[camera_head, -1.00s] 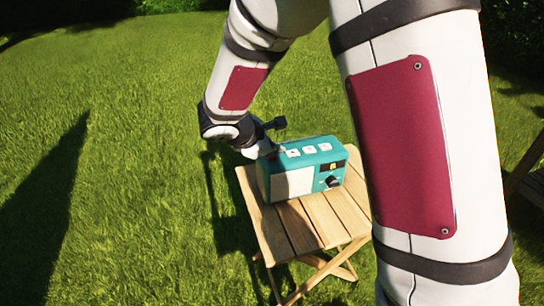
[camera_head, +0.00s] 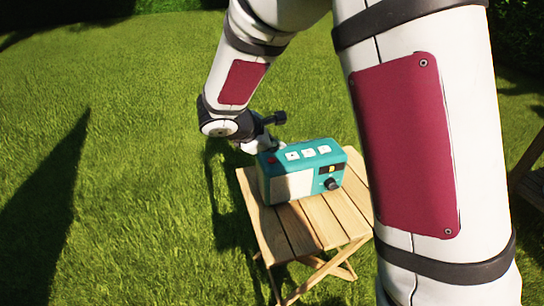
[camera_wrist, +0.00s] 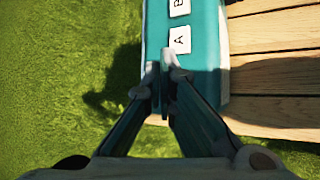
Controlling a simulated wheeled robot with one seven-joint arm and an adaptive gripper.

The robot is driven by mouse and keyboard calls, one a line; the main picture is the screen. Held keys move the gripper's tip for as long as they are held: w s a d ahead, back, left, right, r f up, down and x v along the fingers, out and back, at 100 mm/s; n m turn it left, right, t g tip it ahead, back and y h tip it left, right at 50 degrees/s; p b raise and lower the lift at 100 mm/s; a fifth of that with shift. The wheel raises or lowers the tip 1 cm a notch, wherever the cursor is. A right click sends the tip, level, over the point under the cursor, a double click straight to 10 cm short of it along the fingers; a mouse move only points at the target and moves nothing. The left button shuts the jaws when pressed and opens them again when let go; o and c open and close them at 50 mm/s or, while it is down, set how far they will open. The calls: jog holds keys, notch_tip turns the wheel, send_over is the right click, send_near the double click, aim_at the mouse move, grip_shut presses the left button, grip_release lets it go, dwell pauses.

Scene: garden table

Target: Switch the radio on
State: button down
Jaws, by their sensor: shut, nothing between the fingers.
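The teal radio (camera_head: 302,168) stands upright on the small wooden table. Its top has several white keys (camera_head: 308,153), and a small red patch (camera_head: 271,160) at the left end. A black knob (camera_head: 330,184) is on its front at the right.
The slatted folding table (camera_head: 290,232) has bare boards in front of and right of the radio. Grass surrounds it. Another wooden piece of furniture (camera_head: 530,185) stands at the right edge. My arm covers much of the right side of the head view.

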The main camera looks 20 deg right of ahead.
aim_at(274, 161)
jog(key=shift+r+p, duration=1.55)
jog(key=shift+r, duration=0.8)
jog(key=s+d+r+m+g, duration=0.2)
jog(key=s+d+r+m, duration=0.25)
jog(key=s, duration=0.45)
jog(key=s+d+r+m+g, duration=0.2)
jog(key=s+d+r+m, duration=0.15)
jog(key=s+r, duration=0.4)
jog(key=s+a+f+m+y, duration=0.1)
jog(key=s+a+m+y, duration=0.3)
jog(key=s, duration=0.8)
jog(key=s+a+f+m+y, duration=0.1)
jog(key=s+a+m+y, duration=0.25)
jog(key=s, duration=0.85)
notch_tip(274, 161, up, 24)
jog(key=t+p, duration=0.2)
jog(key=p, duration=2.1)
jog(key=shift+a+r+m+t, duration=0.2)
jog(key=shift+a+m+t, duration=0.05)
jog(key=shift+m+t, duration=0.15)
